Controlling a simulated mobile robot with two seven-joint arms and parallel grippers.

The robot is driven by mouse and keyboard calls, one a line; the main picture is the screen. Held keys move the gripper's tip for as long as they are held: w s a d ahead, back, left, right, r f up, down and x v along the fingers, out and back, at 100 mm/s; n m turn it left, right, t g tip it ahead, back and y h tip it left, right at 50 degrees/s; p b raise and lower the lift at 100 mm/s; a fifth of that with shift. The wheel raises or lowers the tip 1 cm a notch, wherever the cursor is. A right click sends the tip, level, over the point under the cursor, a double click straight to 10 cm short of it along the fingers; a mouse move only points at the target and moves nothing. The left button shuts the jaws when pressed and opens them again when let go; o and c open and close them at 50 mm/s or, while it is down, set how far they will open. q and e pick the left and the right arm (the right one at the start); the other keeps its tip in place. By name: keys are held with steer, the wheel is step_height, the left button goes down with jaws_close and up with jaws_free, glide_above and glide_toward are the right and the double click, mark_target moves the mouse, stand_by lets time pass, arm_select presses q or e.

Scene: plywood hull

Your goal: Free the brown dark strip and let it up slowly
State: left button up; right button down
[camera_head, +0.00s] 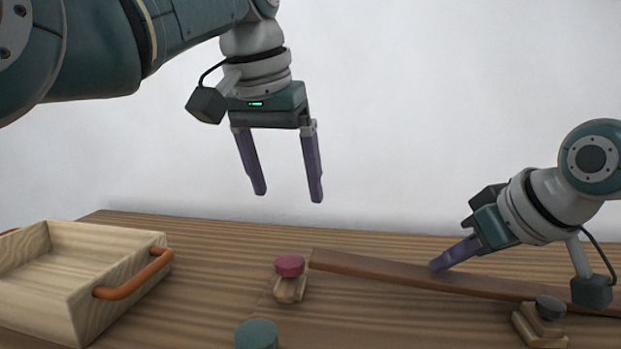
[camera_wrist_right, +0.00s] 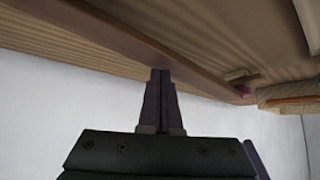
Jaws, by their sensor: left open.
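The brown dark strip (camera_head: 400,273) runs from beside a red-knobbed wooden clamp (camera_head: 289,280) to the right edge of the head view. Its left end appears clear of that clamp. A grey-knobbed wooden clamp (camera_head: 540,320) stands at the strip's right part; whether it grips the strip is unclear. My right gripper (camera_head: 437,265) has its fingers together, with the tips at the strip's upper face; the right wrist view also shows the closed fingertips (camera_wrist_right: 160,75) against the strip (camera_wrist_right: 125,42). My left gripper (camera_head: 290,198) is open and empty, high above the table.
A pale wooden tray (camera_head: 120,285) with orange handles stands at the left on the wooden table (camera_head: 215,250). A green round knob (camera_head: 257,335) shows at the bottom edge. The table between tray and red-knobbed clamp is clear.

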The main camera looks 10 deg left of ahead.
steer(key=shift+r+p, duration=1.25)
steer(key=shift+r, duration=0.1)
step_height(320, 180, up, 5)
steer(key=p, duration=0.5)
steer(key=shift+f, duration=0.1)
